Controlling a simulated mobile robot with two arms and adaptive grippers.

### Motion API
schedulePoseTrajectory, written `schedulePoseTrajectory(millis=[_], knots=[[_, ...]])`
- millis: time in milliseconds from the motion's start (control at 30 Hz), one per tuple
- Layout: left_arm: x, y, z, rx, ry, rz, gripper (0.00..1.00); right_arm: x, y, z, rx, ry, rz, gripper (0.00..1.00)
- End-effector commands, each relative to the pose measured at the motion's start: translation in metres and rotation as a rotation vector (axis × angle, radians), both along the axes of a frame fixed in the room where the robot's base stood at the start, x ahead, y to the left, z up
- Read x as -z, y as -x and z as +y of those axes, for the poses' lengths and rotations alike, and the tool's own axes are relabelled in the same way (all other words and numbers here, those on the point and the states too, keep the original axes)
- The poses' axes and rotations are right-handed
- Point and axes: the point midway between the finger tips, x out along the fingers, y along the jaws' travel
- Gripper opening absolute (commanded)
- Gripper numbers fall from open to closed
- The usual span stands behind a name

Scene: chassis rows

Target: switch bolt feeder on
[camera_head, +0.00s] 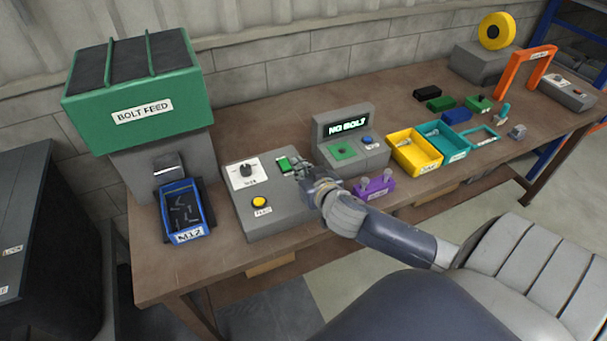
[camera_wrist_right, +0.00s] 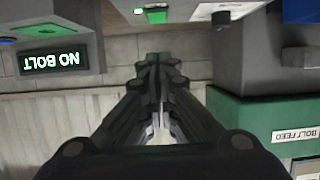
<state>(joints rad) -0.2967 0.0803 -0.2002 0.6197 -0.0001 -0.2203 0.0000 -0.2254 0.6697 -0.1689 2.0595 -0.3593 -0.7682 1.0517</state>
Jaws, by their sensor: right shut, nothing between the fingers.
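The bolt feeder is a grey body with a green hopper labelled BOLT FEED (camera_head: 143,110); its green side also shows upside down in the right wrist view (camera_wrist_right: 265,125). The grey control box (camera_head: 265,205) beside it carries a black rotary knob (camera_head: 246,170) on a white plate, a yellow button (camera_head: 260,202) and a green rocker switch (camera_head: 284,164). The switch also shows in the right wrist view (camera_wrist_right: 156,14). My right gripper (camera_head: 300,170) is shut and empty, close to the green switch at the box's right side; contact cannot be told. My left gripper is not in view.
A blue M12 bin (camera_head: 188,230) with dark bolts stands under the feeder. A grey tester with a NO BOLT display (camera_head: 347,125) stands right of the control box. A purple block (camera_head: 375,188), a yellow bin (camera_head: 424,165) and a teal bin (camera_head: 447,148) lie further right.

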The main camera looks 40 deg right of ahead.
Motion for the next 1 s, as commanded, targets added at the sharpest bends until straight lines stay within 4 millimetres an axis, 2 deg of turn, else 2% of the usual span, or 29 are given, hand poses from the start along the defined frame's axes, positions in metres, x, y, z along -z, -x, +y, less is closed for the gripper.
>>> schedulePoseTrajectory(millis=[100,233,833,933,1000], knots=[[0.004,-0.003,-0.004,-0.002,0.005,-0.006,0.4,0.0,0.011,0.003,-0.001,-0.001,0.001,0.0],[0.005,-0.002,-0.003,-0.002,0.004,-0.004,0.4,-0.002,0.017,0.004,0.0,0.0,0.0,0.0],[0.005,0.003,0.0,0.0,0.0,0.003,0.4,-0.002,0.018,0.004,0.001,-0.001,0.001,0.0],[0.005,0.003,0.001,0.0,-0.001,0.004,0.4,0.006,0.026,0.009,0.008,-0.001,0.034,0.0],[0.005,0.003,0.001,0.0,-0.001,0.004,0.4,0.019,0.04,0.017,0.019,0.002,0.095,0.0]])
